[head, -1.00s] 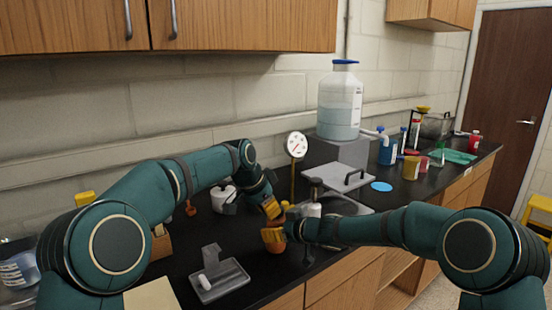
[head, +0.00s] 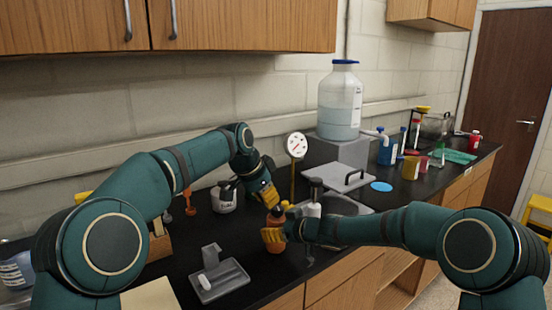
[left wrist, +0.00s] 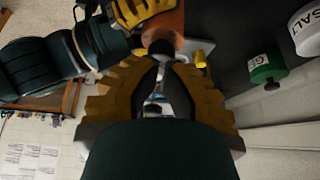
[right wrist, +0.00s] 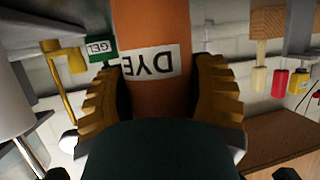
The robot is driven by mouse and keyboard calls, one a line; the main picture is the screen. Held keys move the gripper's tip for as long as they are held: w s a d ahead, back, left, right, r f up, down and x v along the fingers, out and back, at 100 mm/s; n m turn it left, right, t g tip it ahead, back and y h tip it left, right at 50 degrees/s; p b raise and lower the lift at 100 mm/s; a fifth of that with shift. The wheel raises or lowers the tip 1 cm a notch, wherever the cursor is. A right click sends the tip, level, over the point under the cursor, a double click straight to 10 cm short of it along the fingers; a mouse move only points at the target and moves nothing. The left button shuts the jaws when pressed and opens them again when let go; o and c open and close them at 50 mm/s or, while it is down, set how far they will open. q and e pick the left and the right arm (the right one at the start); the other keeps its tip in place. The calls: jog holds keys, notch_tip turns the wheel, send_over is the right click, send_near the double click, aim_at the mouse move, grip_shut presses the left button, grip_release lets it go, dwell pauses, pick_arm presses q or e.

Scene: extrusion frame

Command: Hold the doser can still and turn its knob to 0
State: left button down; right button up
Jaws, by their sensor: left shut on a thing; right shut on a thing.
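The orange doser can (head: 276,245) stands upright near the counter's front; its DYE label (right wrist: 150,63) appears upside down in the right wrist view. My right gripper (head: 270,237) is shut around the can's body from the side, one finger on each side in the right wrist view (right wrist: 160,95). My left gripper (head: 270,203) is above the can, its fingertips closed at the dark knob (left wrist: 161,47) on top. The orange body (left wrist: 168,22) shows beyond the fingertips in the left wrist view. The knob's markings and setting cannot be read.
A white jar (head: 224,197) stands behind left, a grey tray (head: 222,282) front left. A round dial (head: 297,145) on a post and a scale-like device (head: 340,204) are close on the right. A green GEL container (left wrist: 265,69) is nearby.

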pick_arm(q)
notch_tip(320, 180, up, 2)
jog(key=shift+r, duration=0.15)
dwell(0.3)
pick_arm(e)
jog(key=o, duration=1.4)
jog(key=shift+c, duration=0.2)
jog(key=shift+d, duration=0.1)
